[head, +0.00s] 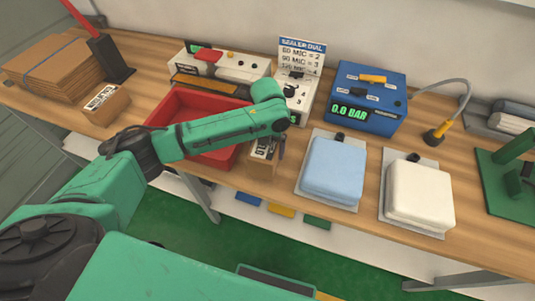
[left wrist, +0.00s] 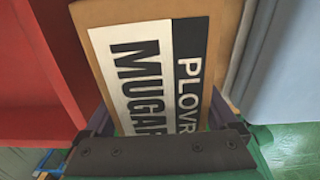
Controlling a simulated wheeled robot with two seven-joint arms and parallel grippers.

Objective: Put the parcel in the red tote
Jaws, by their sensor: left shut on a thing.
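A brown cardboard parcel (head: 261,167) with a black-and-white label is just right of the red tote, near the bench's front edge. My left gripper (head: 275,146) is shut on it, its arm reaching across the front of the tote. In the left wrist view the parcel (left wrist: 165,60) sits between the fingers of the gripper (left wrist: 160,122), its label partly reading "MUGAR" and "PLOVR". I cannot tell whether it touches the bench. The red tote (head: 222,157) is partly hidden by my arm; its wall shows at the left of the wrist view (left wrist: 32,70). My right gripper is not in view.
Another labelled carton (head: 105,104) stands left of the tote, before flat cardboard (head: 55,65). A sealer (head: 235,66) and dial box (head: 297,85) stand behind. A blue gauge box (head: 366,95), blue pack (head: 335,168) and white pack (head: 419,195) are to the right.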

